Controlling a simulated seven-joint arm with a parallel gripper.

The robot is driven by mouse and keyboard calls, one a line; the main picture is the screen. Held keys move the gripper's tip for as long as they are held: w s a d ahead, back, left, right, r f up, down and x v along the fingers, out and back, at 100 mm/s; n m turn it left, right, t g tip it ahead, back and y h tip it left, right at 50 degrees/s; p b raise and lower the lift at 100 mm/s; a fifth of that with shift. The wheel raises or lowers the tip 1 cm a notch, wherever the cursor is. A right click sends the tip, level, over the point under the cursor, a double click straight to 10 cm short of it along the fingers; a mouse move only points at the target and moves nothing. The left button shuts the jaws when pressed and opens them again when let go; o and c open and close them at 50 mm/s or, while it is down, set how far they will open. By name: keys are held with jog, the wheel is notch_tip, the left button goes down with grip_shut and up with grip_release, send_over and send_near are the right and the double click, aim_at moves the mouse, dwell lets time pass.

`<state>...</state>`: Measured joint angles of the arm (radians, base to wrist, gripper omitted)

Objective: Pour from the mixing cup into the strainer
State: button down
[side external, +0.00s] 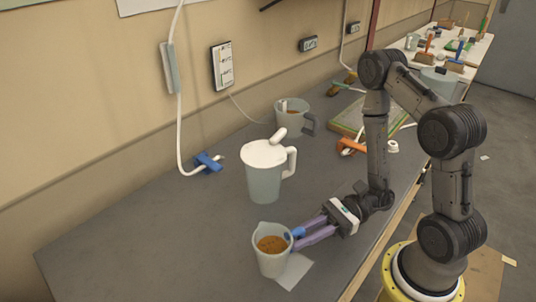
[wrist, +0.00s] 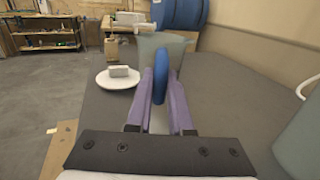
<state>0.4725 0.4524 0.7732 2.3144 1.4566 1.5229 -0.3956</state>
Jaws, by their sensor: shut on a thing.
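The mixing cup (side external: 266,265) is a pale translucent cup with brown liquid inside, near the front of the table. It is roughly upright; I cannot tell whether it touches the table. My gripper (side external: 298,237) has purple fingers shut on its blue handle. The wrist view shows the handle (wrist: 160,75) between the fingertips, with the cup (wrist: 150,48) beyond. A larger jug (side external: 264,185) stands farther back, with a white round top (side external: 264,153) that may be the strainer; its mesh cannot be made out. The jug partly shows at the wrist view's right edge (wrist: 302,147).
A white sheet (side external: 296,270) lies beside the cup. A blue clamp (side external: 207,162) and orange tool (side external: 352,147) lie on the table. A white disc (wrist: 116,80) bears a small block. The front left table is clear.

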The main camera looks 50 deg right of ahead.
jog(key=w+d+r+m+t+h, duration=0.1)
jog(key=w+d+r+m+t, duration=0.1)
jog(key=w+d+r, duration=0.8)
jog(key=d+r, duration=0.3)
jog(key=shift+d+r+t, duration=0.25)
jog(key=shift+t, duration=0.15)
jog(key=shift+w, duration=0.1)
jog(key=shift+w+d+f+m, duration=0.1)
jog(key=shift+w+d+m, duration=0.25)
jog(key=shift+m, duration=2.3)
jog(key=shift+w+d+f+m, duration=0.1)
jog(key=shift+w+m, duration=0.4)
jog(key=shift+m, duration=2.1)
jog(key=shift+w+d+f+m, duration=0.1)
jog(key=shift+w+d+m, duration=0.25)
jog(key=shift+m, duration=2.3)
jog(key=shift+a, duration=0.1)
